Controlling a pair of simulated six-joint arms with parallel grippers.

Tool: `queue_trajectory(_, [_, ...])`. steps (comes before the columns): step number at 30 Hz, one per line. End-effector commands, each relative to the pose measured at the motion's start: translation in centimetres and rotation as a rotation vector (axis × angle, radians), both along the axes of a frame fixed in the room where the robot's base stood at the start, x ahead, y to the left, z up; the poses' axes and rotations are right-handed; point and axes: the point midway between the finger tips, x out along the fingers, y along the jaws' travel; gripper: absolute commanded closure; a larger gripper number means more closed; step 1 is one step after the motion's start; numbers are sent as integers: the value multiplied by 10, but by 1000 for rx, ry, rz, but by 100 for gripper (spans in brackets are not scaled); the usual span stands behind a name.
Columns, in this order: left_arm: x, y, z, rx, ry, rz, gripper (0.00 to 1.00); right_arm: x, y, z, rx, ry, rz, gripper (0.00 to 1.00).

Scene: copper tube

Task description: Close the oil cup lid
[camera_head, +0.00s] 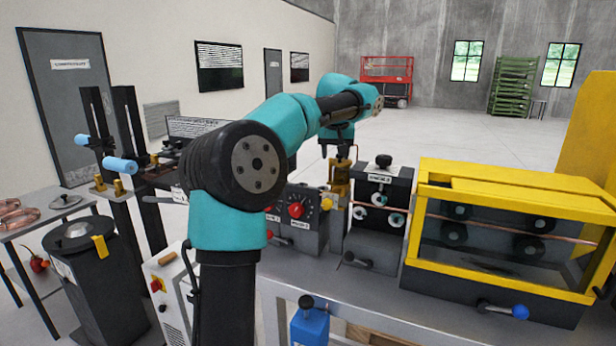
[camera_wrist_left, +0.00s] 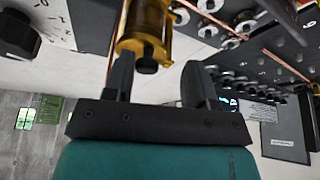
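The oil cup is a small amber and brass cylinder (camera_head: 339,184) standing on the machine bench between the control box and the roller unit. In the left wrist view the amber cup (camera_wrist_left: 150,22) has a dark knob at the end towards me. I cannot make out the lid's position. My left gripper (camera_head: 343,153) points down just above the cup. In the wrist view its two dark fingers (camera_wrist_left: 157,76) are apart, with the knob end between or just beyond them; contact cannot be told. My right gripper is not in view.
The control box (camera_head: 297,215) with a red knob stands left of the cup. The black roller unit (camera_head: 382,200) and the yellow-framed roller machine (camera_head: 505,240) with a copper tube are to the right. A bin (camera_head: 100,280) stands at the left. Space above the bench is free.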

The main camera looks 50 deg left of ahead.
Motion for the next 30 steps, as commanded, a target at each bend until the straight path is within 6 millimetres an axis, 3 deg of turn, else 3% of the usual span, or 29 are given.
queue_trajectory(13, [-12,9,1,1,-1,-287,50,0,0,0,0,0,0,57])
queue_trajectory(30, [-40,-9,84,1,-2,-284,50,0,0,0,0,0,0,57])
